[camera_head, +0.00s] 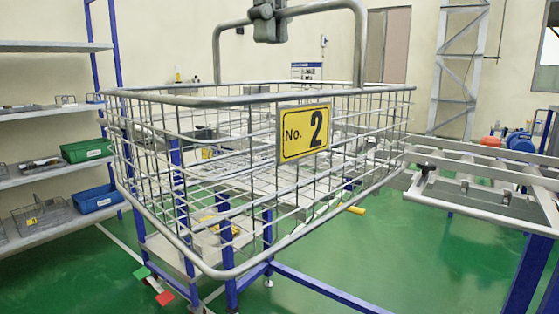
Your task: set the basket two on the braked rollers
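Basket two (145,180) is a large wire basket with a yellow "No. 2" plate (304,133). It fills the middle of the head view and hangs by its raised bar handle (325,8). My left gripper (268,22), a grey block at the top edge, appears shut around the handle's top bar; the arm behind it is out of frame. I cannot tell which part is the braked rollers. My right gripper is not in view.
A blue-legged stand (228,255) shows through and below the basket, with a green pedal (141,273) and a red pedal (165,298) near the floor. Shelves (50,115) with a green bin (87,150) and a blue bin (97,199) are at left.

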